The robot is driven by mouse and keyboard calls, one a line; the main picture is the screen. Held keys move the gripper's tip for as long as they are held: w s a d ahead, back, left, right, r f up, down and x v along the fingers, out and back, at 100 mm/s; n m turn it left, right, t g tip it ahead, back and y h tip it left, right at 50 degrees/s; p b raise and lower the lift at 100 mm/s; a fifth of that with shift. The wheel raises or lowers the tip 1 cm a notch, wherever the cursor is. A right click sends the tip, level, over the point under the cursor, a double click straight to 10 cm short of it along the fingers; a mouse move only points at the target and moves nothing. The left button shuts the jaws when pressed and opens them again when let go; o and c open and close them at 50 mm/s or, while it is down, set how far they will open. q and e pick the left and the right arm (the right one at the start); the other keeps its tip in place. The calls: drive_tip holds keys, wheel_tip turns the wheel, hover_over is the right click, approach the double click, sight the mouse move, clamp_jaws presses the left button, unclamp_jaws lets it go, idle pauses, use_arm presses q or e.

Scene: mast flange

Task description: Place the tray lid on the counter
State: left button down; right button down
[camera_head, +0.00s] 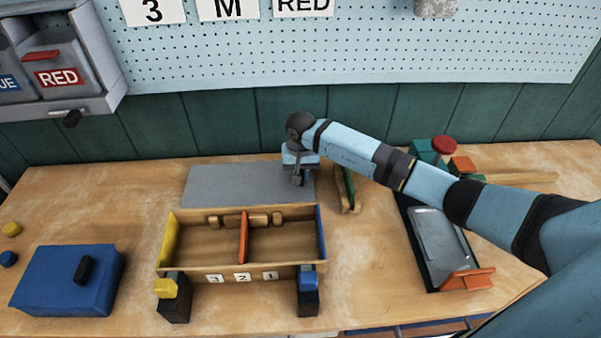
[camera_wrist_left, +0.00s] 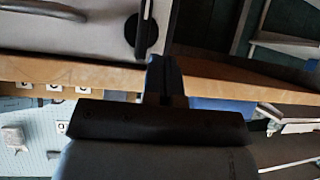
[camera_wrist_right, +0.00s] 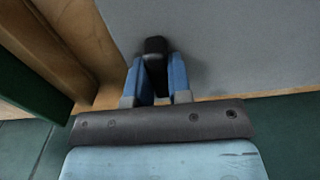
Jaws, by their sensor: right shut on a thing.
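The tray lid (camera_head: 225,186) is a flat grey panel behind the wooden tray, over the back of the counter (camera_head: 130,215). My right gripper (camera_head: 298,180) is at the lid's right end, shut on its dark handle. In the right wrist view the blue fingers (camera_wrist_right: 156,80) hold this black handle against the grey lid (camera_wrist_right: 230,50). The lid looks level; I cannot tell if its whole underside touches the counter. My left gripper is out of the head view; in the left wrist view its dark fingers (camera_wrist_left: 166,80) look closed together and empty.
The open wooden tray (camera_head: 240,271) with a red divider stands in front of the lid. A green upright piece (camera_head: 346,188) is just right of my right gripper. A blue box (camera_head: 65,280) is at left, a dark tray (camera_head: 430,275) at right. The pegboard wall rises behind.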

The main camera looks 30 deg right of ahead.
drive_tip(key=shift+f, duration=0.35)
drive_tip(key=shift+f, duration=0.15)
drive_tip(key=c, duration=1.1)
unclamp_jaws()
drive_tip(key=shift+o, duration=0.2)
